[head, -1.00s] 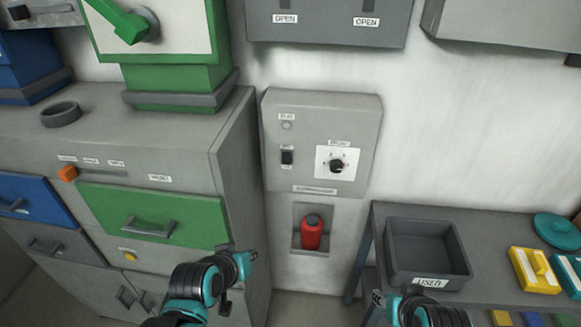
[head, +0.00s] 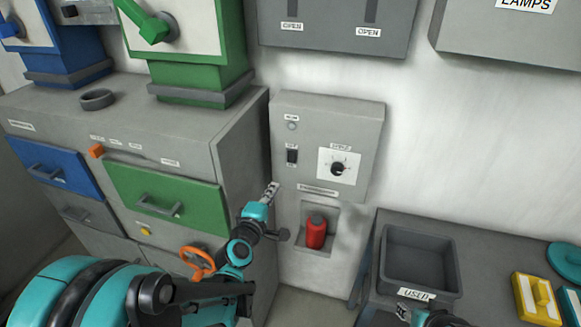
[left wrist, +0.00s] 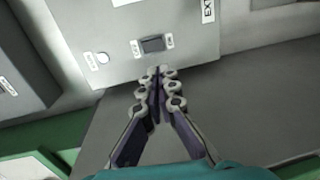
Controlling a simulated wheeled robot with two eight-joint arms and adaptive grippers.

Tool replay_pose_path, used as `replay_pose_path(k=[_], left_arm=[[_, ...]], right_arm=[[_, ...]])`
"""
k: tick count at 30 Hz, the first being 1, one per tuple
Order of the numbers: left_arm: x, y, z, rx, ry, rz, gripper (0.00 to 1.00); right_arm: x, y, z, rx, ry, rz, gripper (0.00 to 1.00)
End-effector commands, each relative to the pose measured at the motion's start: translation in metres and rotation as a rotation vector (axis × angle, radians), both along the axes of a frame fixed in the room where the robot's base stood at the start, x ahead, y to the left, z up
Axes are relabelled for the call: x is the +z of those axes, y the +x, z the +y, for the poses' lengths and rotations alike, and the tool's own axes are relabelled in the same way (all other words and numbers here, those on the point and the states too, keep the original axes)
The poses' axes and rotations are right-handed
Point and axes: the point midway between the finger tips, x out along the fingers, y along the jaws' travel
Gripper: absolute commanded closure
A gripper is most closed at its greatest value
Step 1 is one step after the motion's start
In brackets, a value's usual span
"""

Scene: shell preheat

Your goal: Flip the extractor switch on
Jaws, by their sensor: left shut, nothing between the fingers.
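The extractor switch (head: 292,156) is a small black rocker on the left side of a grey wall panel (head: 355,115), with a small label at each end. It also shows in the left wrist view (left wrist: 152,44), just beyond the fingertips. My left gripper (head: 271,188) is shut and empty, below and slightly left of the switch, apart from it. In the left wrist view its fingertips (left wrist: 158,72) meet near the panel's edge. My right gripper (head: 405,311) shows only in part at the bottom edge; its fingers are unclear.
A dial (head: 338,168) sits right of the switch and a round lamp or button (head: 292,126) above it. A red bottle-like object (head: 316,232) stands in a niche below. A grey cabinet (head: 235,150) borders the panel's left. A USED bin (head: 418,258) stands right.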

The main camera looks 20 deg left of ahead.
Motion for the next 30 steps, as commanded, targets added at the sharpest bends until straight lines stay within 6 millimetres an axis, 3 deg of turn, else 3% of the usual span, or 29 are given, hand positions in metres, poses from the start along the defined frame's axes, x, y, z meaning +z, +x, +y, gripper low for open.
replay_pose_path(k=[7, 11, 24, 30], left_arm=[[0.0, 0.002, 0.0, -0.001, 0.003, 0.001, 1.0], [-0.002, 0.013, -0.001, -0.002, 0.003, 0.002, 1.0], [-0.014, 0.102, -0.004, -0.002, 0.004, 0.001, 1.0], [-0.017, 0.129, -0.005, -0.002, 0.004, 0.001, 1.0]], right_arm=[[-0.001, 0.0, 0.0, 0.0, 0.0, 0.0, 0.6], [-0.003, 0.0, 0.0, 0.0, 0.0, 0.0, 0.6], [-0.02, 0.0, 0.0, 0.0, 0.0, 0.0, 0.6], [-0.026, 0.0, 0.0, 0.0, 0.0, 0.0, 0.6]])
